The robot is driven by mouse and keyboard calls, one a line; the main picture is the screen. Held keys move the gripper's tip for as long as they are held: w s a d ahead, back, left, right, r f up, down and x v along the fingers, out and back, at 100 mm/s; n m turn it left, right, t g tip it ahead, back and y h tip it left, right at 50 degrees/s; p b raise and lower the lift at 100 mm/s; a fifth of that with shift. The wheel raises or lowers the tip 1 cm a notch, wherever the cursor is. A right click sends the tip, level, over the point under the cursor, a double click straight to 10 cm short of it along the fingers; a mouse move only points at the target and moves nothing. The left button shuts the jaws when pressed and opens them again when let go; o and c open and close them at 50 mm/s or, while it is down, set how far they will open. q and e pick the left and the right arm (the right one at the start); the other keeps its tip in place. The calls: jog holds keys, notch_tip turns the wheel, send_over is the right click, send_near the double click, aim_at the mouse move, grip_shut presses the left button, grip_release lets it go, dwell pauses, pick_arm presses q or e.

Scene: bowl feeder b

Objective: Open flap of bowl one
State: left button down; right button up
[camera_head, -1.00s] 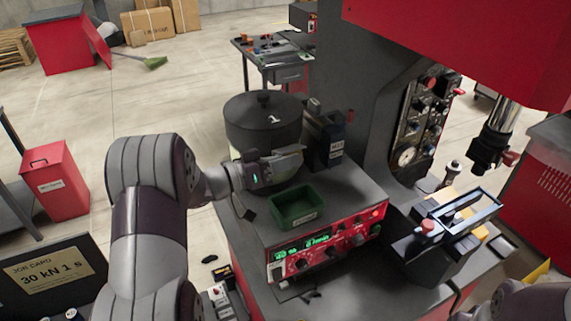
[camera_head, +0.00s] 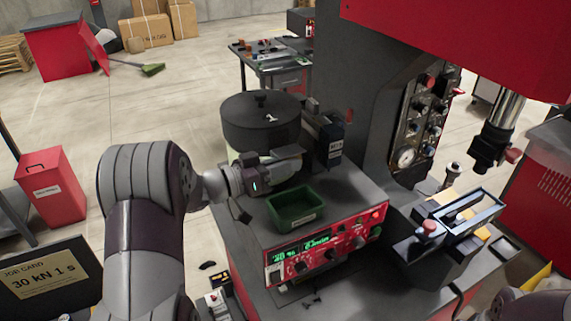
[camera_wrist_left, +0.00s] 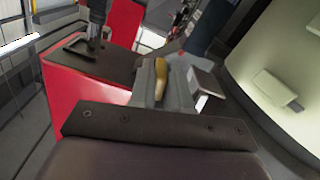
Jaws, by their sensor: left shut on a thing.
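Bowl one (camera_head: 258,128) is a dark round bowl with a lid, a knob and a white "1", standing at the back left of the machine top. My left gripper (camera_head: 288,162) is at the lower front of this bowl. In the left wrist view the gripper (camera_wrist_left: 161,82) is shut on a small yellow-brown tab (camera_wrist_left: 161,77). A grey metal piece (camera_wrist_left: 207,84) sits just right of the fingers, beside the pale curved body (camera_wrist_left: 283,68) of the feeder. I cannot tell how far the flap is open. My right gripper is not in view.
A green tray (camera_head: 274,213) sits close in front of my left gripper. A dark box (camera_head: 334,150) stands right of the bowl. A red control panel (camera_head: 325,250) faces the front. The grey press column (camera_head: 365,120) rises at the right.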

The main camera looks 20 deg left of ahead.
pick_arm(q)
jog(key=c, duration=1.2)
grip_release()
jog(key=shift+o, duration=0.2)
jog(key=b+v, duration=0.4)
jog(key=v, duration=0.8)
jog(key=shift+s+a, duration=0.2)
jog(key=shift+s, duration=0.1)
